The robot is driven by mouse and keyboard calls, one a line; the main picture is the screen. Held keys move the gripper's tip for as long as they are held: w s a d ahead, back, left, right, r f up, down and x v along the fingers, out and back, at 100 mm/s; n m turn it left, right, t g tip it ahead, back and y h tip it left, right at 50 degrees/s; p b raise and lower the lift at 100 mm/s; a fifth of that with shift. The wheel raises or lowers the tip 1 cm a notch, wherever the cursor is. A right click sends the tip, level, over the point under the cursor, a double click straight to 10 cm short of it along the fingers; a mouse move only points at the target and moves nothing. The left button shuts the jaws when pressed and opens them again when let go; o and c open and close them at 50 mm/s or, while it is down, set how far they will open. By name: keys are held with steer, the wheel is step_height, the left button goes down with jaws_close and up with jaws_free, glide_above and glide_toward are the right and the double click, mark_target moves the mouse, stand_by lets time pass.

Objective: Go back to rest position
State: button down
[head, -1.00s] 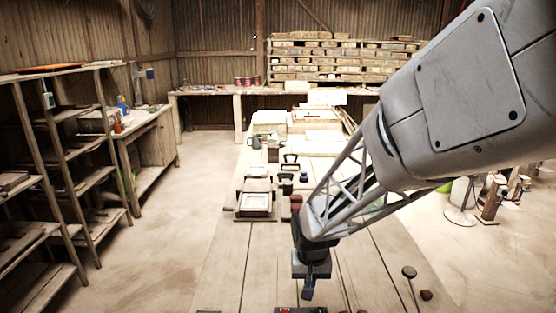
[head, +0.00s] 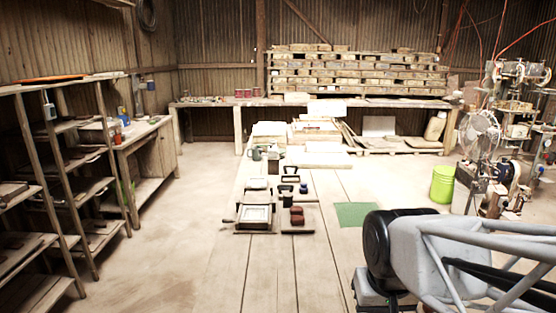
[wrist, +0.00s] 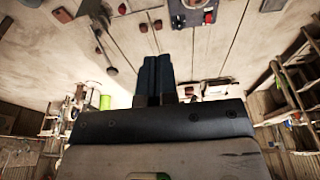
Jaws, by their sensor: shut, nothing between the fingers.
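My gripper (wrist: 158,75) is in the wrist view, its dark fingers together with nothing between them. In the head view my arm is at the lower right, and the fingertips are hidden below the picture edge. The wooden tile press (head: 257,217) with a pale framed panel stands on the plank table (head: 232,280), well left of my arm. Reddish-brown blocks (head: 297,220) lie just right of it. A green mat (head: 357,214) lies on the table between the blocks and my arm.
A control box (wrist: 192,14) with a red button and several brown lumps (wrist: 112,70) show on the table in the wrist view. Shelves (head: 60,180) stand at the left. A green bucket (head: 442,184) and machinery stand at the right. The table's near middle is clear.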

steer(key=s, duration=0.1)
steer(key=s+d+r, duration=0.1)
steer(key=s, duration=0.3)
steer(key=shift+d+r, duration=0.15)
steer(key=shift+r, duration=0.15)
steer(key=shift+w, duration=0.1)
steer(key=w+a+f+n, duration=0.3)
steer(key=w+n, duration=0.1)
steer(key=w, duration=0.4)
steer(key=w+a+f+n, duration=0.3)
steer(key=w+n, duration=0.2)
steer(key=w, duration=0.4)
steer(key=w+a+f+n+g, duration=0.1)
steer(key=w+a+f+n, duration=0.3)
steer(key=f, duration=0.4)
steer(key=w+a+f+n+g, duration=0.1)
steer(key=w+a+f+n, duration=0.4)
steer(key=w+f, duration=0.3)
steer(key=shift+w+a+f, duration=0.15)
steer(key=shift+w+a, duration=0.5)
steer(key=shift+a, duration=0.05)
steer(key=shift+f, duration=0.1)
steer(key=shift+f, duration=6.9)
